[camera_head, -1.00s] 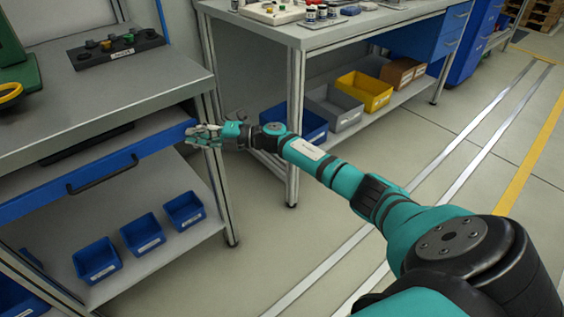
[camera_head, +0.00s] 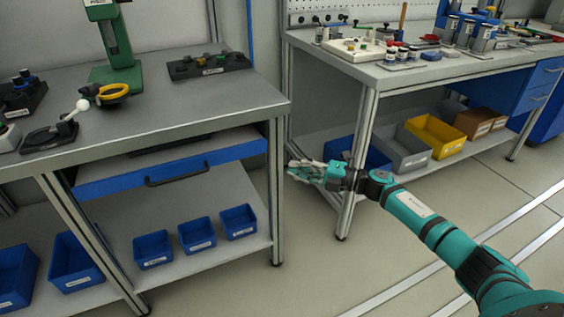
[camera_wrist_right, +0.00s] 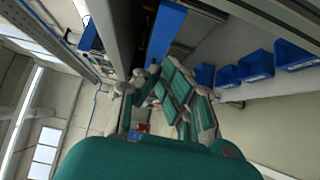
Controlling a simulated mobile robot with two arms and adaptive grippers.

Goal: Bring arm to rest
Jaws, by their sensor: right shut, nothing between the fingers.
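My right arm (camera_head: 415,207) reaches in from the lower right in the head view. Its right gripper (camera_head: 298,170) is shut and empty, in the gap between the two workbenches. The fingertips are just right of the left bench's front right leg (camera_head: 276,190), apart from it in the picture. In the right wrist view the green and grey gripper fingers (camera_wrist_right: 152,78) point up the picture, with nothing held between them. My left gripper is not in view.
The left workbench (camera_head: 200,105) has a blue drawer (camera_head: 230,154) with a dark handle, and blue bins (camera_head: 197,233) on its lower shelf. The right workbench (camera_head: 375,75) holds small parts, with yellow (camera_head: 435,135) and grey bins below. Floor in front is clear.

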